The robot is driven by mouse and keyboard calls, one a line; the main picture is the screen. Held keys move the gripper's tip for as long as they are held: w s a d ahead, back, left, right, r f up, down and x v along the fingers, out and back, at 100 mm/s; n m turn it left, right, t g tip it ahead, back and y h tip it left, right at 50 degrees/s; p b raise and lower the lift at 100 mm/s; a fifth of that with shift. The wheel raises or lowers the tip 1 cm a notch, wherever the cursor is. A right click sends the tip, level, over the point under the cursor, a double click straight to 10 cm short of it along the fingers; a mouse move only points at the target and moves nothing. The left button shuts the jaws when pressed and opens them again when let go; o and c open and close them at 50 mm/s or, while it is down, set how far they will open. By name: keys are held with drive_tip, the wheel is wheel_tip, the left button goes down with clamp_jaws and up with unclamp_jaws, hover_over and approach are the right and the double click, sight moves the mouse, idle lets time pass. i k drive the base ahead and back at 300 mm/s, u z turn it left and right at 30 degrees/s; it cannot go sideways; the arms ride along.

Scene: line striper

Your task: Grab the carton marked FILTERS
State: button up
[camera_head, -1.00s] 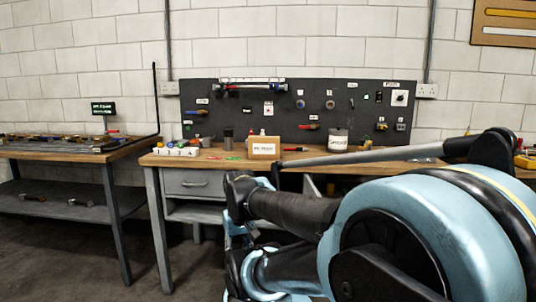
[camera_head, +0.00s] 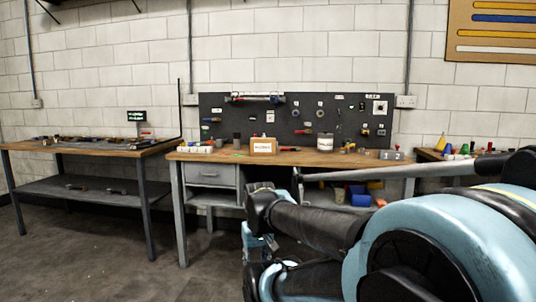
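A small tan cardboard carton (camera_head: 263,146) with a white label stands upright on the wooden top of the middle workbench (camera_head: 225,156). The label's lettering is too small to read, so I cannot tell whether it says FILTERS. My folded blue and black arm fills the lower right of the head view, well short of the carton. I cannot make out my gripper's fingers anywhere in the view. Nothing visible touches the carton.
A dark pegboard (camera_head: 350,115) with tools stands behind the bench. A white labelled tub (camera_head: 325,143) stands to the carton's right. A two-level table (camera_head: 95,152) stands at left, another bench (camera_head: 430,155) at right. Open floor (camera_head: 100,265) lies at lower left.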

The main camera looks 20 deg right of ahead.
sight(266, 146)
drive_tip(key=k, duration=1.2)
drive_tip(key=z, duration=0.55)
drive_tip(key=i, duration=1.65)
